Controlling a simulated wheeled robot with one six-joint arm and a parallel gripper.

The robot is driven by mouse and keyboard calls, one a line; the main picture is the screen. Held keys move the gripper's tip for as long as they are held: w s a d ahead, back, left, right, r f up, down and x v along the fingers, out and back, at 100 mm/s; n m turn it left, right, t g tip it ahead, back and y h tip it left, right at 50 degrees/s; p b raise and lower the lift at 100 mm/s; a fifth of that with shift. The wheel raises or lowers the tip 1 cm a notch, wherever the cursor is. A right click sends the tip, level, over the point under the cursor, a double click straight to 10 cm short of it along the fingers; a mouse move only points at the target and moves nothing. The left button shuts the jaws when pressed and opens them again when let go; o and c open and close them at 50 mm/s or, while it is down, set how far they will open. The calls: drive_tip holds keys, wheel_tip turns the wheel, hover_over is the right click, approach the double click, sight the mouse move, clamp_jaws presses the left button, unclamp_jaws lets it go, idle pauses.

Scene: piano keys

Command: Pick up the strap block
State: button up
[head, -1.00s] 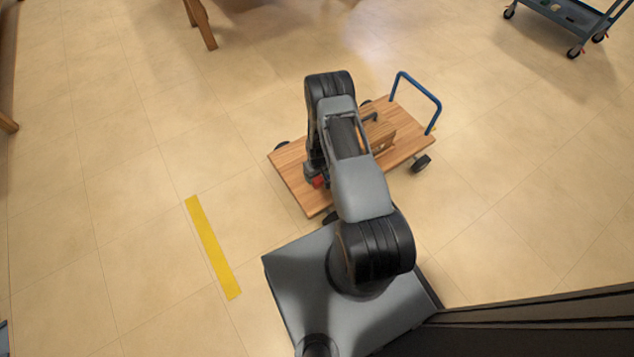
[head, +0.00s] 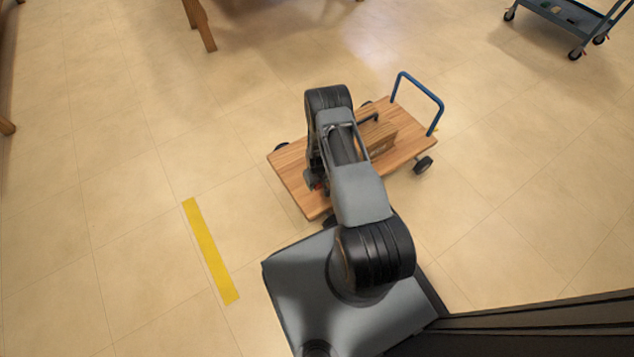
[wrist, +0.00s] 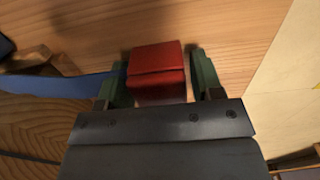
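A red block (wrist: 157,68), which I take to be the strap block, lies on the wooden cart deck (wrist: 235,30) in the wrist view. My gripper (wrist: 160,88) has its two green fingers on either side of the block, with a narrow gap at the right finger. The fingers look open around it, not closed on it. A blue strip (wrist: 60,84) runs from the left up to the left finger; I cannot tell whether it joins the block. In the head view my arm hides most of this, with only a speck of red (head: 318,186) showing.
The wooden cart (head: 290,172) has a blue handle (head: 440,100) at its far right. A wooden box-like piece (head: 382,140) stands on the deck just right of my arm. A grey cart (head: 560,15) is far off at top right.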

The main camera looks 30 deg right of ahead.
drive_tip(key=c, duration=0.7)
drive_tip(key=shift+o, duration=0.2)
